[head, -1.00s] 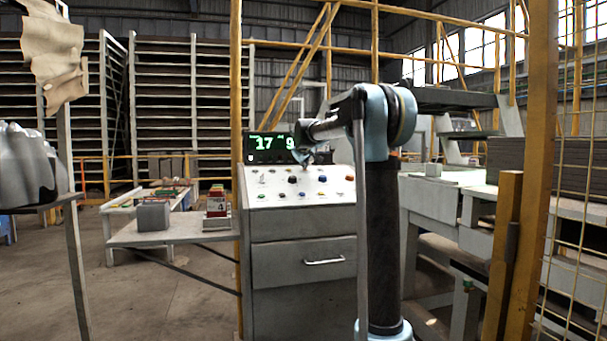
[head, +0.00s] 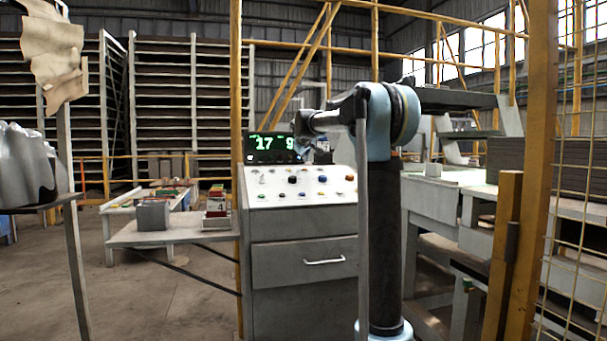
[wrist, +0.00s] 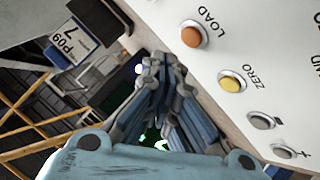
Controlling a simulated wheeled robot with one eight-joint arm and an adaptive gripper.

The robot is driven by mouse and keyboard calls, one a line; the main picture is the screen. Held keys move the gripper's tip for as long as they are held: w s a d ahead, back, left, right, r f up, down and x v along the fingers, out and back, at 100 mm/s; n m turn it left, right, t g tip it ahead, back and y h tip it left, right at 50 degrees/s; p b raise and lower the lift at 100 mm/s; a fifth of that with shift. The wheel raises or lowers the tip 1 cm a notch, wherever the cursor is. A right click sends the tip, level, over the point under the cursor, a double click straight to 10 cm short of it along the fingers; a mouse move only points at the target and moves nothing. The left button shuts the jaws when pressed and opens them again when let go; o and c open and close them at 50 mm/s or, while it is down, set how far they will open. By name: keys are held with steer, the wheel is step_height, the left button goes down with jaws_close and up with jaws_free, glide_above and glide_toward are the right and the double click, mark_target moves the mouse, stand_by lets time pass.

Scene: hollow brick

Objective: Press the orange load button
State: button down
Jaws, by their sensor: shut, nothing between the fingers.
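The orange load button (wrist: 193,34), marked LOAD, sits on the pale control panel (wrist: 262,40) in the wrist view. The yellow ZERO button (wrist: 231,82) is beside it. My gripper (wrist: 160,60) is shut and empty, its fingertips to the left of and a little below the load button in that view. I see no contact between them. In the head view the panel (head: 275,190) slopes below my wrist. Which small button there is the load button is too small to tell, and my fingertips are not clear.
A dark display (head: 268,146) with green digits stands behind the panel, partly covered by my arm. Two grey buttons (wrist: 262,120) lie further along the panel. A yellow post (head: 236,120) rises at its left edge. A table with boxes (head: 170,232) stands left.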

steer(key=shift+s+d+r, duration=0.1)
steer(key=shift+s+r, duration=0.15)
steer(key=shift+r, duration=0.55)
steer(key=shift+s+r, duration=0.2)
steer(key=shift+r, duration=0.55)
